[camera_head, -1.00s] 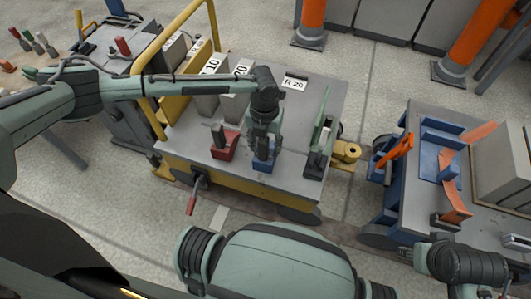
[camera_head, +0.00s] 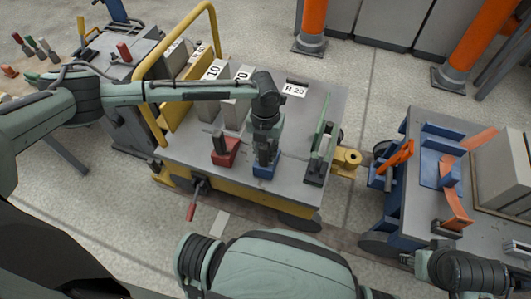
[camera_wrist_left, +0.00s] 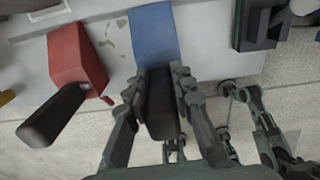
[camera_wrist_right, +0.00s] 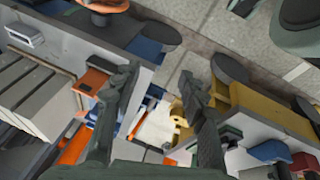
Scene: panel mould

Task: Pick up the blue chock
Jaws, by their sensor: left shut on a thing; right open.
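The blue chock (camera_head: 264,171) is at the front of the grey-topped yellow cart (camera_head: 290,184), between a red chock (camera_head: 225,153) and a green-and-black clamp-like part (camera_head: 322,150). My left gripper (camera_head: 264,150) comes down on it from above. In the left wrist view, the left fingers (camera_wrist_left: 160,85) are shut on the dark upright handle of the blue chock (camera_wrist_left: 153,35). I cannot tell whether its base touches the cart top. My right gripper (camera_wrist_right: 160,85) is open and empty, away from the chock near the blue cart at the right.
Grey blocks with number labels (camera_head: 212,85) stand behind the chocks, by the yellow rail. A label reading R 20 (camera_head: 294,89) lies at the back of the cart top. The blue cart (camera_head: 400,205) at the right carries blue and orange brackets and a large grey block.

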